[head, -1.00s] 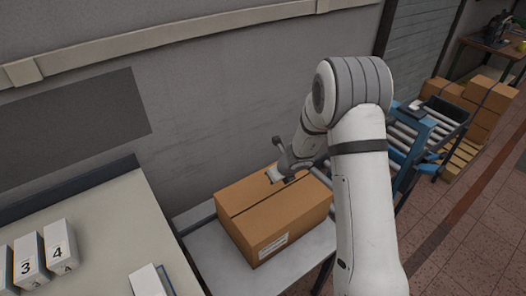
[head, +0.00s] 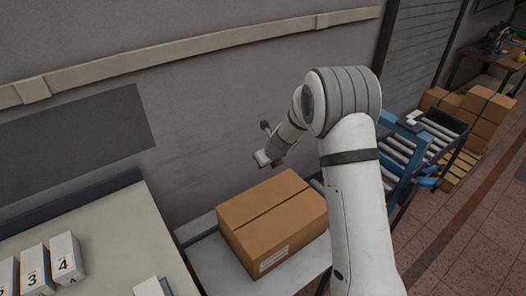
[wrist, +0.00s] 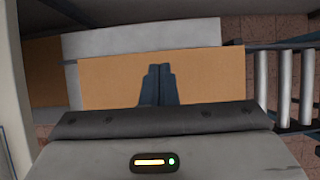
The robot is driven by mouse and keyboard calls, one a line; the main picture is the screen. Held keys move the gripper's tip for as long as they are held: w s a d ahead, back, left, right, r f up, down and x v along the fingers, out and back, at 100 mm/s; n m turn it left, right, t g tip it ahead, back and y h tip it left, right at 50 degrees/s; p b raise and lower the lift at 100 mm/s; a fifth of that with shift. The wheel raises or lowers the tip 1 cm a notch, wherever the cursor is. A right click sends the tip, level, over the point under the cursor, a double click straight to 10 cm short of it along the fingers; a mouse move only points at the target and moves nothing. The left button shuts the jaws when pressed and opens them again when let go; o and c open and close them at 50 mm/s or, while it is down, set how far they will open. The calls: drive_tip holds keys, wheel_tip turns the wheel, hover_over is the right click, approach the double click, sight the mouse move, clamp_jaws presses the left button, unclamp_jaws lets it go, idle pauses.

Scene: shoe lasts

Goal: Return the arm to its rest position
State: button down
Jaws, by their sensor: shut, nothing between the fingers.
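My gripper (head: 264,160) is at the end of my raised arm in the head view, above and a little behind a closed cardboard box. In the wrist view its two dark fingers (wrist: 158,84) are together with nothing between them. The brown cardboard box (head: 268,226) sits on a light grey bench and has a white label on its front side. In the wrist view the box top (wrist: 205,75) shows beyond the fingers, apart from them. My arm's elbow is bent high at the right of the box.
White numbered boxes (head: 66,258) stand on a table (head: 110,225) at the left. A blue-framed roller conveyor (head: 405,150) is at the right, with stacked cartons (head: 487,105) behind it. The grey wall runs close behind the bench. The air above the box is free.

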drive_tip(key=s+d+r+n+b, duration=0.4)
drive_tip(key=s+d+r+n, duration=0.4)
drive_tip(key=s+r+n, duration=0.55)
drive_tip(key=s+d+n+h+b, duration=0.1)
drive_tip(key=s+d+n, duration=0.2)
drive_tip(key=s+n, duration=0.2)
drive_tip(key=s+d+n+h+b, duration=0.1)
drive_tip(key=s+d+n, duration=0.2)
drive_tip(key=s, duration=0.8)
drive_tip(key=s+d+n+g+h+b, duration=0.1)
drive_tip(key=s+d+n+b, duration=0.1)
drive_tip(key=s+d+n, duration=0.2)
drive_tip(key=s+n, duration=0.3)
drive_tip(key=s, duration=0.1)
drive_tip(key=shift+r+h, duration=0.3)
drive_tip(key=shift+d, duration=0.1)
